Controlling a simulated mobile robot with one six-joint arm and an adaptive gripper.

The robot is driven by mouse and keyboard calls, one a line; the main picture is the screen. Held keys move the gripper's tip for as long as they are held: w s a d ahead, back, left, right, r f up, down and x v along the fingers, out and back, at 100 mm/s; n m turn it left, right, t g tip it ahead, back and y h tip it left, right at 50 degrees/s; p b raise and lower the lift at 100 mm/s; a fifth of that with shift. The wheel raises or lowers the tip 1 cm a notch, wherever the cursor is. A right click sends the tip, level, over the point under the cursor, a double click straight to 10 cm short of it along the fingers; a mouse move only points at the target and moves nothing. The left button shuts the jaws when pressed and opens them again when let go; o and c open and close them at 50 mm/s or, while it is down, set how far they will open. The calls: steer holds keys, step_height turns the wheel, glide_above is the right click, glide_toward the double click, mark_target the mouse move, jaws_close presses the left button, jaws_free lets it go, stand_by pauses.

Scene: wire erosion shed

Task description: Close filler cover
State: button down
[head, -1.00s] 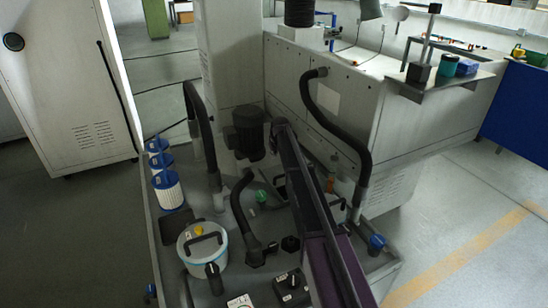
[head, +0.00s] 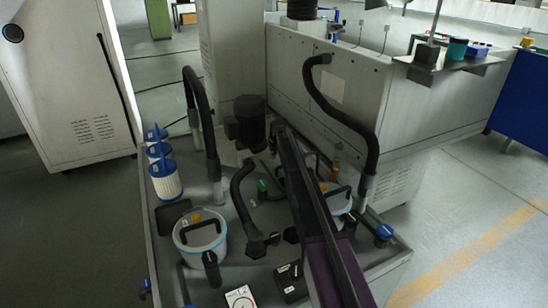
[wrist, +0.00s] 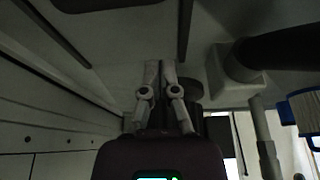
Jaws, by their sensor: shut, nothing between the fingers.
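My gripper (wrist: 160,82) shows in the wrist view with its two pale fingers together and nothing between them. A pale surface is behind the fingertips. In the head view my dark arm reaches over the tray, and I cannot make out its gripper. I cannot surely identify the filler cover. A dark flat square plate (head: 174,212) lies on the left of the tray, behind a white round canister (head: 201,238) with a black handle and yellow cap. A second canister (head: 342,204) with a black handle is partly hidden behind my arm.
The grey tray (head: 385,262) also holds white filters (head: 166,182) with blue tops, black hoses (head: 243,205), a dark motor (head: 249,120) and a black knob box (head: 290,283). A machine cabinet (head: 400,100) stands behind. The floor at right is clear.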

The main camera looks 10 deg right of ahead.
steer(key=shift+s+d+f+b, duration=0.1)
steer(key=shift+s+d+f, duration=0.05)
steer(key=shift+s, duration=0.45)
steer(key=shift+s+d+f+b, duration=0.1)
steer(key=shift+s+d+f, duration=0.1)
steer(key=shift+s, duration=0.45)
steer(key=shift+s+d+f+b, duration=0.1)
steer(key=shift+s+d+f, duration=0.05)
steer(key=shift+s, duration=0.45)
steer(key=shift+s, duration=0.1)
steer(key=s+d, duration=0.3)
steer(key=s, duration=0.7)
steer(key=shift+d, duration=0.15)
steer(key=shift+r, duration=0.1)
